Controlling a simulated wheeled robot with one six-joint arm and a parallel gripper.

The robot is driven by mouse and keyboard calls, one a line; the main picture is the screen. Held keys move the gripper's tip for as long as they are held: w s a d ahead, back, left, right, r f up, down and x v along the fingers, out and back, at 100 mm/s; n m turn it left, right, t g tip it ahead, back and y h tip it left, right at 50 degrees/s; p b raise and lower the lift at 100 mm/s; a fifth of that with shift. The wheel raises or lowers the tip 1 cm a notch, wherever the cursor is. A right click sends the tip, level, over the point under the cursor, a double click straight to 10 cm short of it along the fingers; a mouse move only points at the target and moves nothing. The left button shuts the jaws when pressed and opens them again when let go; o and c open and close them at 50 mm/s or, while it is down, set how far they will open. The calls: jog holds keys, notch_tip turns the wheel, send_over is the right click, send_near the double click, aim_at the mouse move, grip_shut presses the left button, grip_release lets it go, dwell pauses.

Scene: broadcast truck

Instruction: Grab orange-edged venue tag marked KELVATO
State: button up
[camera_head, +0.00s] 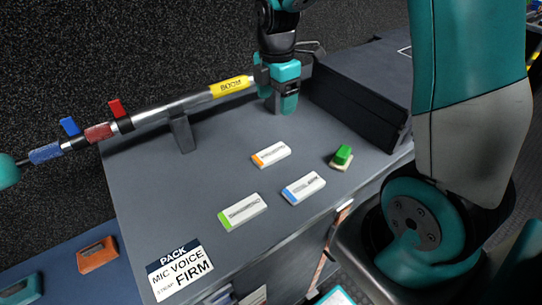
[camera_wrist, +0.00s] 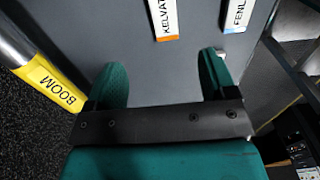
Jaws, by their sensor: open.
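The orange-edged venue tag (camera_head: 271,154) lies flat on the grey counter in the head view, a white strip with an orange left end. In the wrist view the tag (camera_wrist: 166,18) shows at the top, its visible letters reading "KELVAT", with the orange end toward my gripper. My gripper (camera_wrist: 170,75) is open and empty, its two teal fingers apart, and the tag lies beyond the fingertips, between their lines. In the head view my gripper (camera_head: 284,104) hangs over the back of the counter, behind the tag.
A blue-edged tag (camera_head: 304,188) and a green-edged tag (camera_head: 243,211) lie nearby, with a green block (camera_head: 342,156) to the right. A boom pole (camera_head: 165,110) rests on a stand (camera_head: 183,134) at left. A black case (camera_head: 362,88) borders the right. Bare counter surrounds the tags.

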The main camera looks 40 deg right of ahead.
send_over(276, 150)
notch_tip(276, 150, down, 10)
jog(key=shift+w+r+b, duration=0.1)
jog(key=shift+w+b, duration=0.05)
jog(key=shift+b, duration=0.25)
jog(key=shift+s+f, duration=0.2)
jog(key=shift+f, duration=2.55)
jog(key=shift+c, duration=0.4)
jog(key=c, duration=0.9)
